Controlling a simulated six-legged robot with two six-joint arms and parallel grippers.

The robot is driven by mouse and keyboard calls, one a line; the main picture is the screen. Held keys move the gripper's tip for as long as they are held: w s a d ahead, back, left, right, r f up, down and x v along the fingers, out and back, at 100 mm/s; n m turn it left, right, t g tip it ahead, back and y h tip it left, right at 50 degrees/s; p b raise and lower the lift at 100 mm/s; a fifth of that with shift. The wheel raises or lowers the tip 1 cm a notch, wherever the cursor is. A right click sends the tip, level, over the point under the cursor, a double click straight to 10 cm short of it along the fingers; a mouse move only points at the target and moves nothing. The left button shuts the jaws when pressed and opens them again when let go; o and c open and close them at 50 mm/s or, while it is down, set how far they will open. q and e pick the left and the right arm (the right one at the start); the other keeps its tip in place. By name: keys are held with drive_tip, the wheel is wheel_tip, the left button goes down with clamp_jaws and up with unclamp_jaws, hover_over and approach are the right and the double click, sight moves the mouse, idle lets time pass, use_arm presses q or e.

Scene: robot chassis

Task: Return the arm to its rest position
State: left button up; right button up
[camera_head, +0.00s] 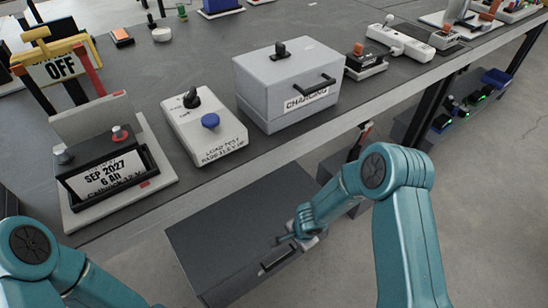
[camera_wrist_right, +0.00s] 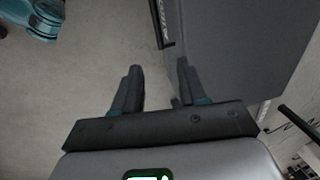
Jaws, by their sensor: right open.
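My right arm (camera_head: 400,220) comes in at the lower right of the head view, bent at its elbow, with the forearm reaching left and down. My right gripper (camera_head: 282,240) is over the front part of a dark grey drawer unit, near its handle (camera_head: 278,262).
The dark grey drawer unit (camera_head: 215,235) stands below the bench edge; it also shows in the right wrist view (camera_wrist_right: 235,45). The bench (camera_head: 300,140) holds a grey CHARGING box (camera_head: 285,90), a white load-test box (camera_head: 205,130) and a battery holder (camera_head: 110,180). Floor (camera_head: 480,180) at right is clear.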

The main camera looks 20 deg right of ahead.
drive_tip(key=s+a+r+n+g+y, duration=0.1)
drive_tip(key=s+a+n, duration=0.2)
drive_tip(key=s+n, duration=0.45)
drive_tip(key=s+a+n+g+y, duration=0.1)
drive_tip(key=s+a+n+y, duration=0.3)
drive_tip(key=s, duration=0.7)
wheel_tip(320, 180, up, 21)
drive_tip(key=h+p, duration=0.1)
drive_tip(key=p, duration=2)
drive_tip(key=shift+w+d+r+h, duration=0.15)
drive_tip(key=shift+d+r+h, duration=0.05)
drive_tip(key=shift+d+h, duration=0.2)
drive_tip(key=shift+n, duration=0.25)
